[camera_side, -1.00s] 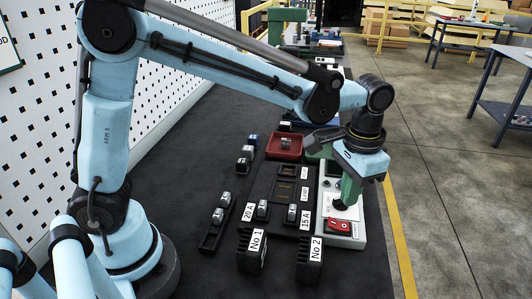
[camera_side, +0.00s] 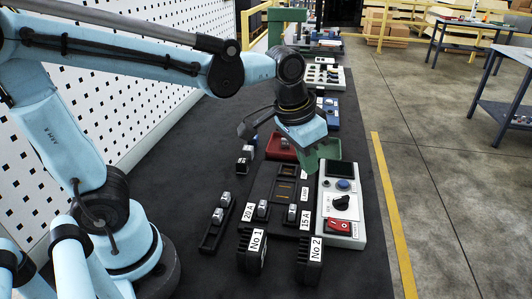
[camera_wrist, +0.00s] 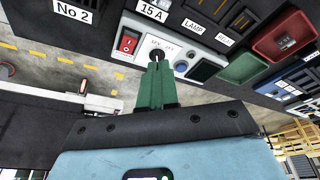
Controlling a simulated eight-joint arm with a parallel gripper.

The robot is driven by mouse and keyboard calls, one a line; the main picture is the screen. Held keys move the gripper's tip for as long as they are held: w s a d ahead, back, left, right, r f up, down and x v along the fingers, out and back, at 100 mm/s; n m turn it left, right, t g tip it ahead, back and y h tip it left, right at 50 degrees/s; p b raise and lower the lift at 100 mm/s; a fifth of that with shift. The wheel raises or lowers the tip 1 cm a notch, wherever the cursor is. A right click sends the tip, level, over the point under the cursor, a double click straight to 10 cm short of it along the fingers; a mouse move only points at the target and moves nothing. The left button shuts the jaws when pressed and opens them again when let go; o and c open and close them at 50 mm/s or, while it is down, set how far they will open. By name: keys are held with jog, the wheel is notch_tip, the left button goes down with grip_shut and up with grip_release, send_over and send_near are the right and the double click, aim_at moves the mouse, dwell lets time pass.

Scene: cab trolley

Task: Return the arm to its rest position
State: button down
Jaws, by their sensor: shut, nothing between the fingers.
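My gripper (camera_side: 320,156) has green fingers that are closed together with nothing between them. In the side view it hangs tilted in the air above the far end of the grey control box (camera_side: 354,232), apart from it as far as I can tell. The wrist view also shows my gripper (camera_wrist: 158,66), its shut fingertips overlapping the view of the box's switch face.
The box carries a red switch (camera_side: 338,226), a black knob (camera_side: 341,202) and a blue button (camera_side: 343,184). Black blocks No 1 (camera_side: 245,262) and No 2 (camera_side: 303,274), small racks and a red tray (camera_side: 278,153) stand on the dark bench. Air above is clear.

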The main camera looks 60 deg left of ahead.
jog(key=s+a+f+n+t, duration=0.1)
jog(key=s+a+t, duration=0.2)
jog(key=s+a, duration=0.2)
jog(key=shift+s+a+f+n+t+y, duration=0.15)
jog(key=shift+s+a+n+t+y, duration=0.2)
jog(key=shift+a, duration=0.35)
dwell(0.4)
